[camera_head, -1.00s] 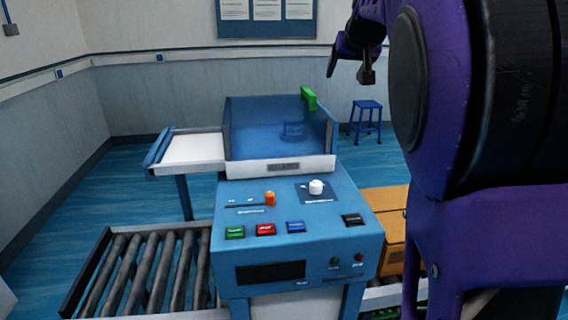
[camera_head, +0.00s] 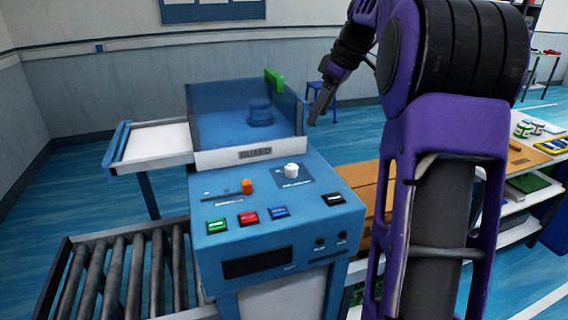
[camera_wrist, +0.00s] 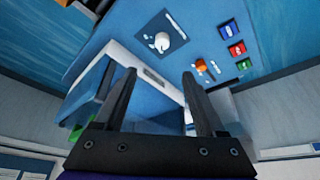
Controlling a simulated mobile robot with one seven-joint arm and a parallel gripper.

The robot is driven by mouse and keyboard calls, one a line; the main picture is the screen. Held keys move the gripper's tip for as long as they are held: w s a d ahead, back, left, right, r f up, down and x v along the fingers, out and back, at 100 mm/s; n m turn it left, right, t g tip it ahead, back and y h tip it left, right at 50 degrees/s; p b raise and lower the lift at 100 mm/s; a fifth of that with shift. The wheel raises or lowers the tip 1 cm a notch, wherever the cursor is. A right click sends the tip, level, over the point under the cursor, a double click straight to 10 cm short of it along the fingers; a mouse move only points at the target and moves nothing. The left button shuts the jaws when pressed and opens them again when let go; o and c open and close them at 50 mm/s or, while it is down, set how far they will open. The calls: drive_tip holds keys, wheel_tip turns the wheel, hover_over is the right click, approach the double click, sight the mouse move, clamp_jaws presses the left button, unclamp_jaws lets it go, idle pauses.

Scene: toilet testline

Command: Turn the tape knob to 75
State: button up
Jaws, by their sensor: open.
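The white tape knob (camera_head: 291,170) stands on a dark square plate on the sloped top of the blue control panel (camera_head: 225,236). In the wrist view the knob (camera_wrist: 162,41) shows ahead of the fingers, at upper centre. My gripper (camera_head: 318,112) is in the air behind and to the right of the panel, beside the guard box. In the wrist view its two dark fingers (camera_wrist: 158,78) are apart with nothing between them. The gripper does not touch the knob. The label and the knob's setting are too small to read.
An orange slider (camera_head: 247,186) and green, red, blue and black buttons share the panel. The guard box (camera_head: 247,122) with a green block (camera_head: 274,80) stands behind. A roller conveyor (camera_head: 120,272) is at left, a cardboard box (camera_head: 366,192) at right.

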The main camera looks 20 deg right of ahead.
sight(292, 166)
drive_tip(key=b+x, duration=0.3)
drive_tip(key=x, duration=1.4)
drive_tip(key=shift+s+a+f, duration=0.1)
drive_tip(key=shift+a+f, duration=0.05)
drive_tip(key=shift+f, duration=0.05)
clamp_jaws()
